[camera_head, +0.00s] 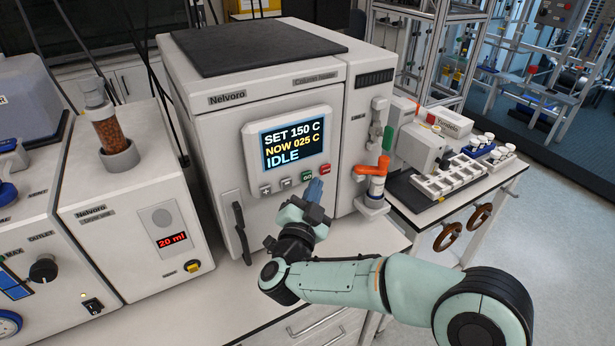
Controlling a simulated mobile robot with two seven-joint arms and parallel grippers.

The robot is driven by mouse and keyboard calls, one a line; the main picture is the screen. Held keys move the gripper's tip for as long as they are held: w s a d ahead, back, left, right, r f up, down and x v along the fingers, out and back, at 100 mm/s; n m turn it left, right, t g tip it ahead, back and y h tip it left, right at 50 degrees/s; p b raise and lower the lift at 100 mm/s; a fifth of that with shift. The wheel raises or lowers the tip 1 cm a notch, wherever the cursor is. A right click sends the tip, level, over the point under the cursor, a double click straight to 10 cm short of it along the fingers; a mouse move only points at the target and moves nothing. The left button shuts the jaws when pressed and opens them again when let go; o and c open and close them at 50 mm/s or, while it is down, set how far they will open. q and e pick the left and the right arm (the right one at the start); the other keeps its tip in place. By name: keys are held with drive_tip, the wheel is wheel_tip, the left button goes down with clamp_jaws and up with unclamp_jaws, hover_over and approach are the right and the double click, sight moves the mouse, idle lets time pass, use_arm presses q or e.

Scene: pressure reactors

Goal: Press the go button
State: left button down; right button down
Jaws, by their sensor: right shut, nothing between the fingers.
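The go button (307,176) is a small green button in the row under the display of the Nelvoro column heater unit (240,115). The display (293,143) reads SET 150 C, NOW 025 C, IDLE. A red button (325,169) is just right of the green one, and two grey buttons (273,188) are to its left. My right gripper (315,186) is shut and empty, its blue-grey fingertips just below the green button. I cannot tell whether the fingertips touch the panel. My left gripper is not in view.
A black door handle (241,232) is left of my gripper. Valves with an orange lever (372,168) stand at the unit's right side. A silver unit with a 20 ml readout (172,240) is at left. Vial trays (450,178) sit on the right bench.

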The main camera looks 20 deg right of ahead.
drive_tip(key=shift+w, duration=0.45)
drive_tip(key=shift+w, duration=0.35)
idle(0.6)
idle(0.4)
drive_tip(key=shift+s+b, duration=0.6)
drive_tip(key=shift+s, duration=0.2)
drive_tip(key=s+b, duration=0.2)
drive_tip(key=s, duration=0.3)
drive_tip(key=shift+d, duration=0.2)
